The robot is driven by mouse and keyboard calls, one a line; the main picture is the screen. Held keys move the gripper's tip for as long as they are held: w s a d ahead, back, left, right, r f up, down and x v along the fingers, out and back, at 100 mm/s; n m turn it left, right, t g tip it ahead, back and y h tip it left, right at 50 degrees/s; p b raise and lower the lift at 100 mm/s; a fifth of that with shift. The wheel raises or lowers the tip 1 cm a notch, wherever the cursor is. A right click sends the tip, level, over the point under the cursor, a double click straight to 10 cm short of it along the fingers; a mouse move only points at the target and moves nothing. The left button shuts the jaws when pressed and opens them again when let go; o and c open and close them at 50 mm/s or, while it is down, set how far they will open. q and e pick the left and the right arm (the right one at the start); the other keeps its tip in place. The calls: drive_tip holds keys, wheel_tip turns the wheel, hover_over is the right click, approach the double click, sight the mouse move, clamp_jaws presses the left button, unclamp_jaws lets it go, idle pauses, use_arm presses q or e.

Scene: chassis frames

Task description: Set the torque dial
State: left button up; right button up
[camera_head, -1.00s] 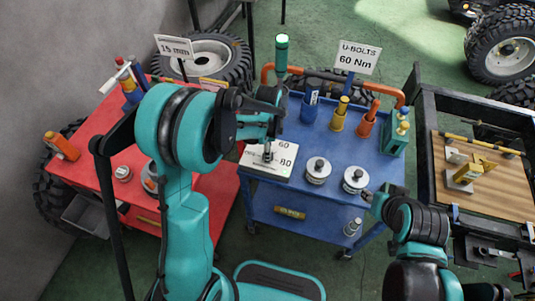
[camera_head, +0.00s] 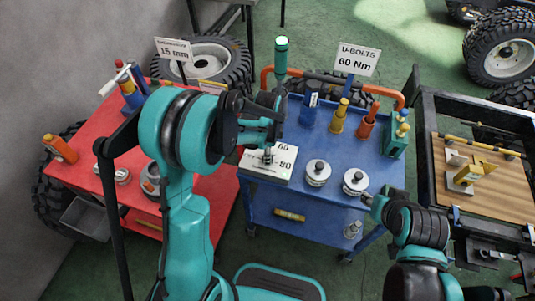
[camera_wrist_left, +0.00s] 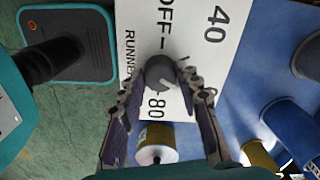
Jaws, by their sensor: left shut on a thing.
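The torque dial is a round grey knob (camera_wrist_left: 161,74) on a white panel (camera_head: 283,168) at the front left of the blue cart. In the left wrist view the panel is marked 40, OFF and 80, with RUNNER partly shown. A short pale mark shows on the knob's lower right, on the side of the 80. My left gripper (camera_head: 267,155) is over the panel, its two fingers closed on the knob from either side. My right gripper (camera_head: 368,197) is at the cart's front right edge; its fingers are too small to read.
The sign on the blue cart (camera_head: 320,203) reads U-BOLTS 60 Nm (camera_head: 357,59). Two grey round canisters (camera_head: 317,173) stand right of the panel. Several tools stand behind them. A red cart (camera_head: 90,155) with a 15 mm sign (camera_head: 175,49) is at left. A wooden-decked frame (camera_head: 490,200) is at right.

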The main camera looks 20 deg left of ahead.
use_arm(q)
drive_tip(key=n, duration=0.5)
drive_tip(key=shift+b, duration=0.35)
drive_tip(key=n, duration=0.6)
drive_tip(key=shift+n, duration=0.4)
drive_tip(key=n+b, duration=0.1)
drive_tip(key=n, duration=1)
drive_tip(key=shift+n, duration=0.3)
drive_tip(key=o, duration=1.2)
drive_tip(key=shift+c, duration=0.2)
